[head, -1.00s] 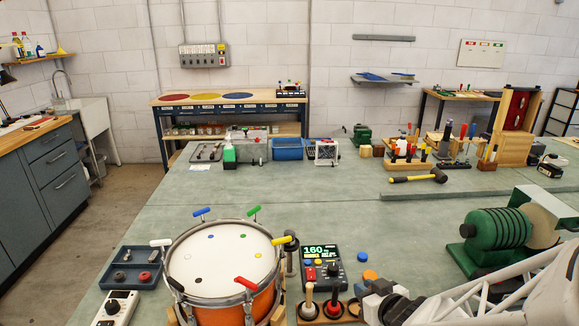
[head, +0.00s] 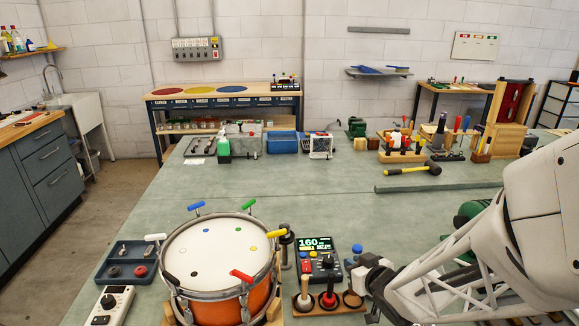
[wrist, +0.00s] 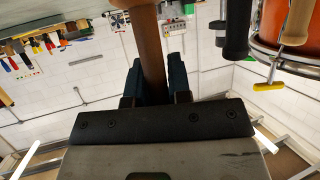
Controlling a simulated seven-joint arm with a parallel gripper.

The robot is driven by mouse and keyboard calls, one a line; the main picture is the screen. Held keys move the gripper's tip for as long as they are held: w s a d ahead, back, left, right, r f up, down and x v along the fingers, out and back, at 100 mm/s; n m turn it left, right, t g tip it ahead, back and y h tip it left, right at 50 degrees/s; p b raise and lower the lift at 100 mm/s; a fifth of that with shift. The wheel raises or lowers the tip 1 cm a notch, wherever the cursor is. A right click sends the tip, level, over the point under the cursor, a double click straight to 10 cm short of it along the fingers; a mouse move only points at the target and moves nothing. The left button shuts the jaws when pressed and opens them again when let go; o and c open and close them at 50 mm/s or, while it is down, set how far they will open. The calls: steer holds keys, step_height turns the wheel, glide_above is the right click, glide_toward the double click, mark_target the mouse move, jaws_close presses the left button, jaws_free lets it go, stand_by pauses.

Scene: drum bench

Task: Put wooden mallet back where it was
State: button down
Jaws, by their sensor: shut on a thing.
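In the wrist view, my gripper (wrist: 154,88) is shut on the brown wooden handle of the wooden mallet (wrist: 152,48). The handle runs up between the dark fingers and out of the top of the picture, where part of it is cut off. In the head view, my gripper (head: 366,276) is just right of and above a small wooden rack (head: 330,311); the held mallet cannot be made out there. The rack holds a tan-handled tool (head: 304,290) and a black-and-red one (head: 328,290). Its right-hand ring (head: 352,299) looks empty.
An orange drum (head: 221,262) with coloured key handles stands left of the rack. A display unit (head: 317,256) stands behind it. A yellow-black hammer (head: 413,170) lies farther back. Mid-bench is mostly clear.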

steer(key=shift+s+f, duration=0.1)
steer(key=shift+f, duration=1.5)
steer(key=shift+f, duration=0.15)
steer(key=c, duration=1.1)
jaws_free()
steer(key=shift+o, duration=0.2)
steer(key=shift+r, duration=0.2)
steer(key=v, duration=1.2)
